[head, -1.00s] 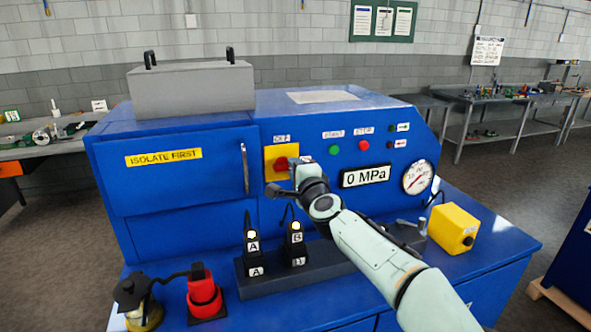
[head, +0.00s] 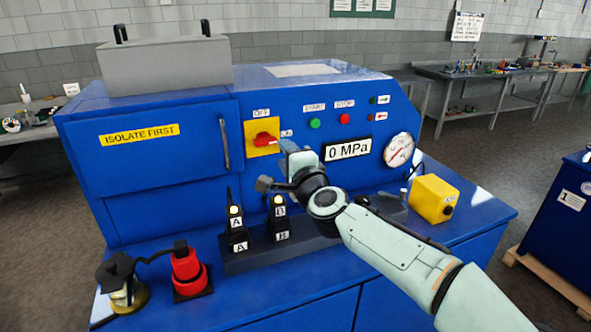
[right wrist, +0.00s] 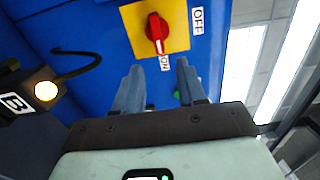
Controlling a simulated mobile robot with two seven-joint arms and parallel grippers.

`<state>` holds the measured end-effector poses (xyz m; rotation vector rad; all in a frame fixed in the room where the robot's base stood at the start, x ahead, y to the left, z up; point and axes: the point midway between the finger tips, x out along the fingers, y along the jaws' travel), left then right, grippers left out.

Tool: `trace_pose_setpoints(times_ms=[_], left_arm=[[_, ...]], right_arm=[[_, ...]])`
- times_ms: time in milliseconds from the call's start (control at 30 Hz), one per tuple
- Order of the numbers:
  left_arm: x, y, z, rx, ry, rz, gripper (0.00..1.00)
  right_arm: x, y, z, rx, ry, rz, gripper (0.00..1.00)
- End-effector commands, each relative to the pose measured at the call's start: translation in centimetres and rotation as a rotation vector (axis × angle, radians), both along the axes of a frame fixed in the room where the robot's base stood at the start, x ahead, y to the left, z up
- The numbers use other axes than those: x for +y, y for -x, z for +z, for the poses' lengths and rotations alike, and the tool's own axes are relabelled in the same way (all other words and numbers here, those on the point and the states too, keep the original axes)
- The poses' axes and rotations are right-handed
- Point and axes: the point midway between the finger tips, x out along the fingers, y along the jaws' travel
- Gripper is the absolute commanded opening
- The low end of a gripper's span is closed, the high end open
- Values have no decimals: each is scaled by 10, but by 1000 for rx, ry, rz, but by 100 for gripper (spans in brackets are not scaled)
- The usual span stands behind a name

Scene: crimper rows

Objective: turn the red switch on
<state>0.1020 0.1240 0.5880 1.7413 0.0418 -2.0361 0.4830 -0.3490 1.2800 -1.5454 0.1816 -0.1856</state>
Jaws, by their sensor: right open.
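The red switch (head: 263,139) is a knob on a yellow square plate on the blue machine's front panel. An OFF label sits above the plate, and an ON label is at its right, partly covered. In the right wrist view the red switch (right wrist: 156,32) shows whole, its long axis lying along the line toward ON, with OFF off to the side. My right gripper (head: 282,163) is just right of and below the switch in the head view. In the right wrist view its fingers (right wrist: 158,75) are apart with nothing between them, clear of the knob. My left gripper is not in view.
Green start (head: 315,124) and red stop (head: 344,118) buttons and a 0 MPa display (head: 347,149) are close to the right. Black plugs with lit lamps (head: 236,222) stand below. A red plug (head: 187,270) and yellow box (head: 433,199) are on the ledge.

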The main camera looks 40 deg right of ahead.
Motion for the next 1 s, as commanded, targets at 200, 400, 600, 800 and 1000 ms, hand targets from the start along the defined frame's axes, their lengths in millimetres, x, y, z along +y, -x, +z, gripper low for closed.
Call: trace_pose_setpoints(times_ms=[200,400,600,800,1000], left_arm=[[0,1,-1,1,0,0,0],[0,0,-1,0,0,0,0],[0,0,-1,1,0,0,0],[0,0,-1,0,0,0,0],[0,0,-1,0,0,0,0]], right_arm=[[9,41,0,-1,1,-1,40],[13,57,0,0,1,-1,40],[14,58,0,1,1,0,40],[14,58,0,0,1,0,40],[14,58,0,0,1,0,40]])
